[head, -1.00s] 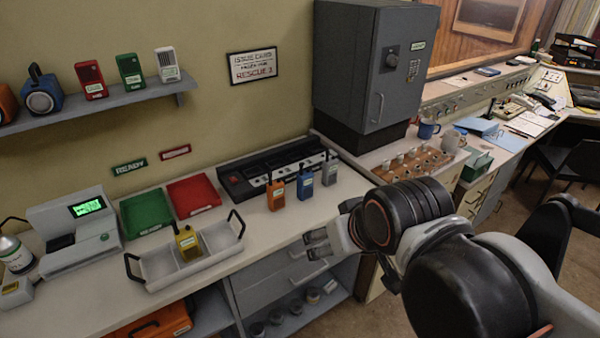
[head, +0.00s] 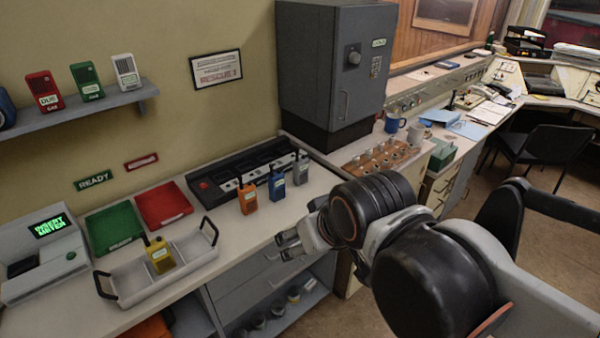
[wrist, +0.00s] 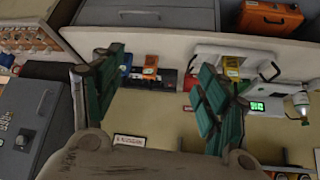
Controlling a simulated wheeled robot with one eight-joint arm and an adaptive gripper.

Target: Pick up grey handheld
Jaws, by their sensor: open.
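The grey handheld (head: 300,172) stands upright at the right end of a row on the counter, in front of the black charging rack. The blue handheld (head: 277,186) and the orange handheld (head: 248,198) stand to its left. My gripper (head: 284,246) is open and empty, in front of the counter edge and nearer the camera than the handhelds. In the wrist view, which is upside down, my gripper (wrist: 160,92) shows two spread green-padded fingers. The orange handheld (wrist: 150,68) is between them; the grey one is not clearly visible there, perhaps behind the left finger.
The black rack (head: 215,190) runs along the wall. A grey safe (head: 335,75) stands behind right. A white tray (head: 125,284) holding a yellow handheld (head: 160,256) is at left, near green (head: 113,228) and red (head: 163,206) trays. Counter right of the grey handheld is clear.

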